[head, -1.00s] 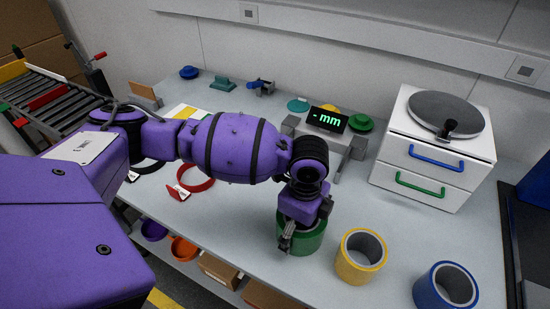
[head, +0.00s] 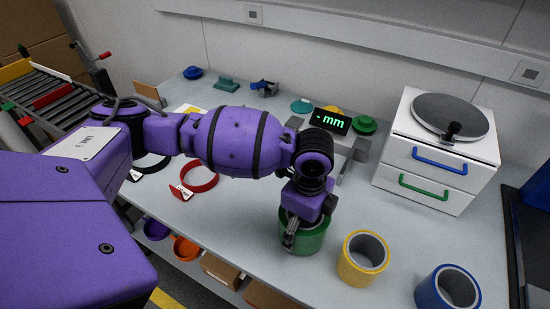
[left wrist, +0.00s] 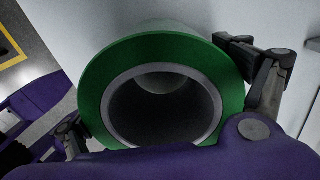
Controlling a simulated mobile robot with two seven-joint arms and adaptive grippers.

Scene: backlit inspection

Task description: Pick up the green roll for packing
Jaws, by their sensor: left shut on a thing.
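The green roll (head: 317,240) stands upright on the bench near its front edge, left of the yellow roll. My left gripper (head: 290,238) comes down over it from above and is shut on it, and hides part of its top and left side. In the left wrist view the green roll (left wrist: 103,78) lies between the two fingers (left wrist: 160,95), one on each side, with its grey core and dark hollow facing the camera. I cannot tell whether its base is clear of the bench. My right gripper is not in view.
A yellow roll (head: 351,268) and a blue roll (head: 427,294) stand to the right along the front edge. Behind are a gauge with an "mm" display (head: 331,121) and a white drawer cabinet (head: 395,155). A red ring (head: 213,183) lies left. Bench between gripper and cabinet is clear.

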